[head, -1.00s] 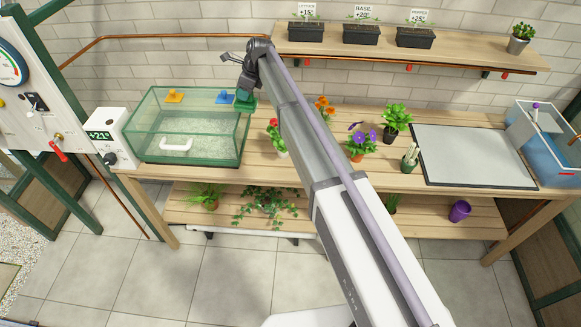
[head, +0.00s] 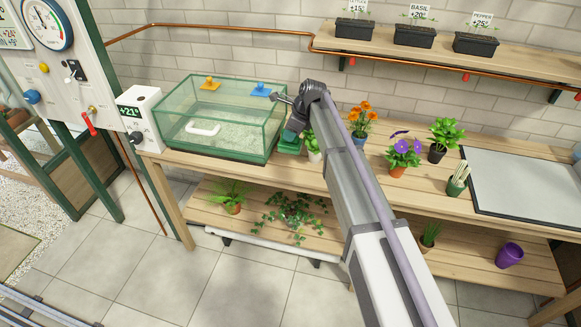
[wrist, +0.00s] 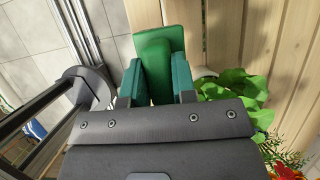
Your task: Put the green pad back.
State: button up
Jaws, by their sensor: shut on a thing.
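The green pad (head: 289,146) is in my gripper (head: 292,134), just right of the glass tank (head: 182,137) and above the slatted bench. In the wrist view the pad (wrist: 160,40) is a green plate with a raised green grip, and the fingers of my gripper (wrist: 157,82) are shut on that grip. I cannot tell whether the pad touches the bench. My wrist hides part of the bench behind the green pad.
A leafy plant (wrist: 232,92) in a pale pot stands close right of my gripper. Orange flowers (head: 362,115), purple flowers (head: 403,150) and a grey tray (head: 520,185) are further right. A dial box (head: 136,117) stands left of the tank.

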notch_tip(320, 180, down, 9)
jog(key=b, duration=0.7)
jog(key=shift+f+b, duration=0.15)
jog(key=shift+b, duration=0.15)
jog(key=shift+r+p, duration=0.3)
jog(key=shift+f, duration=0.3)
jog(key=o, duration=0.9)
jog(key=shift+r, duration=0.1)
